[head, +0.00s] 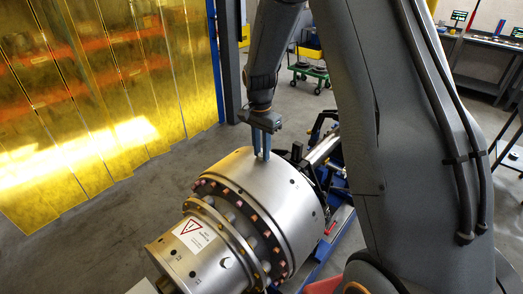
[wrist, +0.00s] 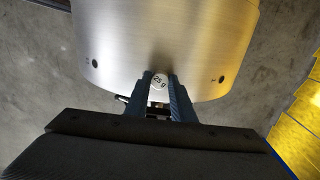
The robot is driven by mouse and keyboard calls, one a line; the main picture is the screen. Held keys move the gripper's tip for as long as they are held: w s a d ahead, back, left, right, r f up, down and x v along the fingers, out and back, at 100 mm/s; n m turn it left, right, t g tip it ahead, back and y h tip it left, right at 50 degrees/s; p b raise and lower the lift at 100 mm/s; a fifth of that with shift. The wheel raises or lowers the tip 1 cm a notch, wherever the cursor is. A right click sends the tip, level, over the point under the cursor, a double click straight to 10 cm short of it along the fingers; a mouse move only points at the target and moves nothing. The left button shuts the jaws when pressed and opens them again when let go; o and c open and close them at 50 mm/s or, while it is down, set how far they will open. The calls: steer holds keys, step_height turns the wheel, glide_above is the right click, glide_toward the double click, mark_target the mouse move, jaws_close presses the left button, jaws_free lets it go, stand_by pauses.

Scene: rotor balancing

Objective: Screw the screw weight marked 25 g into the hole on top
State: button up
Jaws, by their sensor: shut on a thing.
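The rotor (head: 290,190) is a large silver drum lying on a blue stand, with a ring of copper-coloured pieces round it. My gripper (head: 262,156) points down onto the top of the drum. In the wrist view my gripper (wrist: 160,82) has its blue fingers shut on the screw weight (wrist: 158,83), a small light disc marked "25 g". The weight is at the drum's top surface, near its edge. The hole under it is hidden, and I cannot tell how deep the weight sits. Dark holes show on the drum to the left (wrist: 95,63) and right (wrist: 221,79).
A yellow transparent curtain (head: 100,90) hangs at the left. A green cart (head: 308,72) and a workbench (head: 490,60) stand behind. A silver cylinder with a warning label (head: 192,235) extends from the drum toward the front. Free floor lies between curtain and rotor.

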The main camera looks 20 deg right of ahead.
mark_target(261, 154)
steer(key=m, duration=0.8)
steer(key=shift+f+m, duration=0.1)
steer(key=shift+m, duration=0.2)
steer(key=o, duration=1.1)
steer(key=shift+w, duration=0.1)
steer(key=shift+c, duration=0.7)
steer(key=shift+a+r, duration=0.1)
steer(key=shift+r, duration=2.95)
